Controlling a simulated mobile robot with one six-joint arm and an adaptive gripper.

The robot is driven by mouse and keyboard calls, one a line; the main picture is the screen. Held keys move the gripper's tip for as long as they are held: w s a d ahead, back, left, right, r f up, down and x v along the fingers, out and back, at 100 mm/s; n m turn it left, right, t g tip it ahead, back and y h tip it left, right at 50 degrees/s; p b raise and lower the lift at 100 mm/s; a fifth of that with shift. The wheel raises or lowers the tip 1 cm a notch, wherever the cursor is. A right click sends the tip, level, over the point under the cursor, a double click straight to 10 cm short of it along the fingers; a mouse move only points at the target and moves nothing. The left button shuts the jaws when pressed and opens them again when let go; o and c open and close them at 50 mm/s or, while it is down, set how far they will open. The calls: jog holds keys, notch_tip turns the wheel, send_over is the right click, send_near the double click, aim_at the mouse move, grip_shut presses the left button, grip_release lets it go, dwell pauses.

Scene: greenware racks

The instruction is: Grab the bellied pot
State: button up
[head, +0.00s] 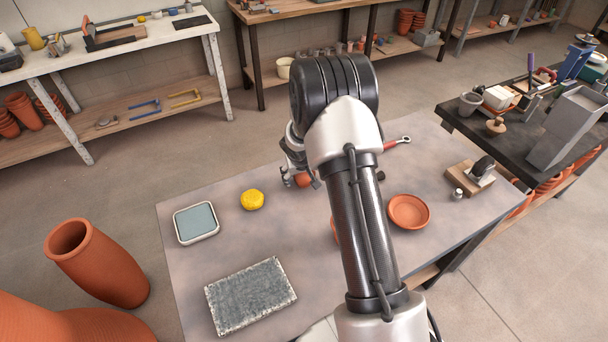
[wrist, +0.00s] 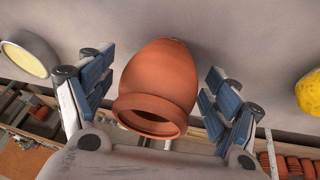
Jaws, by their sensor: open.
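The bellied pot (wrist: 160,78) is reddish-brown terracotta with a rounded belly and a thick rim around a dark mouth. In the wrist view it sits between the two spread fingers of my gripper (wrist: 160,64), with a visible gap on each side. In the head view only a small part of the pot (head: 303,180) shows beside my gripper (head: 295,178); my arm and gripper hide the rest. My gripper is open and holds nothing.
On the table (head: 190,275) are a yellow sponge-like lump (head: 252,199), a shallow tray (head: 196,223), a grey speckled slab (head: 250,295), a terracotta dish (head: 408,211), a red-handled wrench (head: 397,144) and a wooden block (head: 470,178). Tall terracotta vessels (head: 110,270) stand at left.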

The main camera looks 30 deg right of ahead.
jog(key=shift+c, duration=0.3)
jog(key=c, duration=1.2)
